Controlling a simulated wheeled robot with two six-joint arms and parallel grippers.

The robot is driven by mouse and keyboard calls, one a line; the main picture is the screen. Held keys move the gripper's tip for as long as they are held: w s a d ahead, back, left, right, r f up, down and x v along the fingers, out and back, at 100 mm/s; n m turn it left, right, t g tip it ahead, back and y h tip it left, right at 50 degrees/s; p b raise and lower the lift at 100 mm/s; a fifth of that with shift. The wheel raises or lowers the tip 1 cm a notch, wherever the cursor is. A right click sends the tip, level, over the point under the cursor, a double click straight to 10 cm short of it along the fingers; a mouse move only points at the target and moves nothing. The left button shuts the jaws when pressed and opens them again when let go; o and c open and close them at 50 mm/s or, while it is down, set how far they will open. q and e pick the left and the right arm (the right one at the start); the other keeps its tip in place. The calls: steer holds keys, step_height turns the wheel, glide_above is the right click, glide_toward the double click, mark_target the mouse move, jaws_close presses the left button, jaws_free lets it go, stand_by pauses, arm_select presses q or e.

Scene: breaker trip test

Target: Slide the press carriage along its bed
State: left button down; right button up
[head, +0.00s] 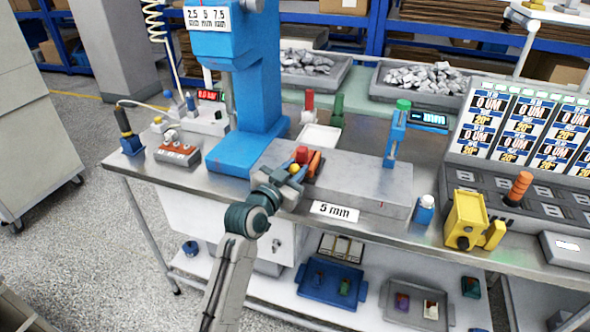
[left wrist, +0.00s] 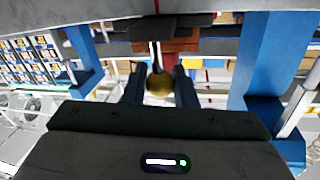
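The press carriage (head: 314,163), with red and orange parts, sits on a long grey bed (head: 352,187) marked "5 mm". A yellow ball knob (head: 295,168) is on the carriage's near left side. My left gripper (head: 289,176) is at this knob, at the left part of the bed. In the left wrist view the round knob (left wrist: 159,84) fills the gap between my two dark fingers, which look shut on it. A reddish-brown block (left wrist: 181,42) shows behind the knob. The blue press column (head: 248,95) stands behind the bed's left end. My right gripper is not in view.
A blue post with a green top (head: 397,130) stands at the bed's right part. A yellow device (head: 465,220) and a blue-and-white bottle (head: 424,210) are to the right. A control box (head: 178,151) is left of the press. Trays of metal pieces (head: 420,79) stand behind.

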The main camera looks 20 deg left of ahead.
arm_select(q)
steer(key=c, duration=1.2)
jaws_free()
steer(key=shift+c, duration=0.2)
steer(key=shift+s+a, duration=0.1)
steer(key=shift+s, duration=0.25)
steer(key=b+v, duration=0.1)
steer(key=v, duration=0.9)
steer(key=shift+b, duration=0.3)
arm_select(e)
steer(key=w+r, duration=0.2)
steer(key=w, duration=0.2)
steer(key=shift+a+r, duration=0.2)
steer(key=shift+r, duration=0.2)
